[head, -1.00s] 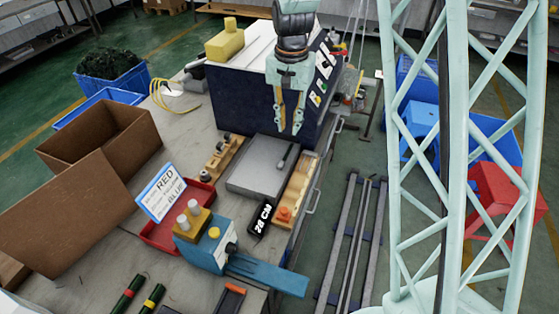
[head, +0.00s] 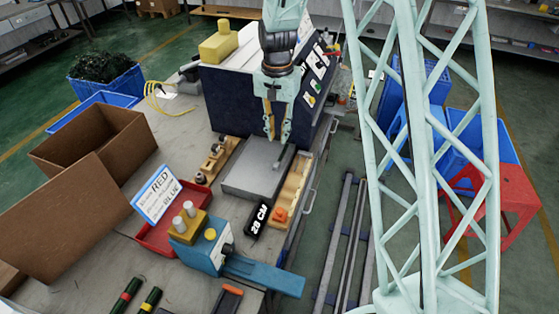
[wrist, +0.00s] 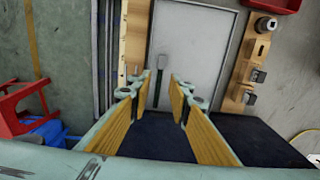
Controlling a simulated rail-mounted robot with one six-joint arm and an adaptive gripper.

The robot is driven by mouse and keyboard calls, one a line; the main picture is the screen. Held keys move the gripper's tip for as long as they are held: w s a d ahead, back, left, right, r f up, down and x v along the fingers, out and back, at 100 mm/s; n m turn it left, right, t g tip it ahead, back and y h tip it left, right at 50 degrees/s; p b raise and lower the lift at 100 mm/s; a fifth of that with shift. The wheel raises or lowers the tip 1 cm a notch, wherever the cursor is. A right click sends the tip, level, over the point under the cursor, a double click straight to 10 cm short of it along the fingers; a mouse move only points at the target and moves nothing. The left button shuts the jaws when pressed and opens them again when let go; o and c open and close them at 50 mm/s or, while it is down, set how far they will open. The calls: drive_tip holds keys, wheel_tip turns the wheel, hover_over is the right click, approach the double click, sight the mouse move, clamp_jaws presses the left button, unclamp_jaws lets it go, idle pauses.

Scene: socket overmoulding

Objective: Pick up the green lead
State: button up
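I cannot clearly make out the green lead. Two dark greenish cylinders, one with a red band (head: 126,295) and one with a yellow band (head: 150,300), lie at the bottom left of the head view. A small dark green-grey piece (wrist: 174,75) lies on the grey plate in the wrist view. My gripper (head: 277,137) hangs above the far part of that plate. In the wrist view its fingers (wrist: 158,88) are apart with nothing between them.
The grey plate (head: 250,172) lies between two wooden fixtures, one on the left (head: 216,160) and one on the right (head: 293,190). A dark machine box (head: 235,100) stands behind my gripper. A red tray (head: 160,240), a blue press (head: 200,255) and a cardboard box (head: 90,145) stand nearer.

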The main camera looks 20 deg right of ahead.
drive_tip(key=b, duration=0.1)
hover_over(277, 163)
drive_tip(key=shift+d+f, duration=0.2)
drive_tip(key=shift+f, duration=3.65)
drive_tip(key=shift+f, duration=0.1)
drive_tip(key=shift+w+a+f+b, duration=0.1)
drive_tip(key=shift+f+b, duration=0.15)
drive_tip(key=shift+f, duration=1.05)
drive_tip(key=shift+a+f+b, duration=0.1)
drive_tip(key=shift+f+b, duration=0.15)
drive_tip(key=shift+f, duration=1)
drive_tip(key=shift+c, duration=0.4)
drive_tip(key=c, duration=0.5)
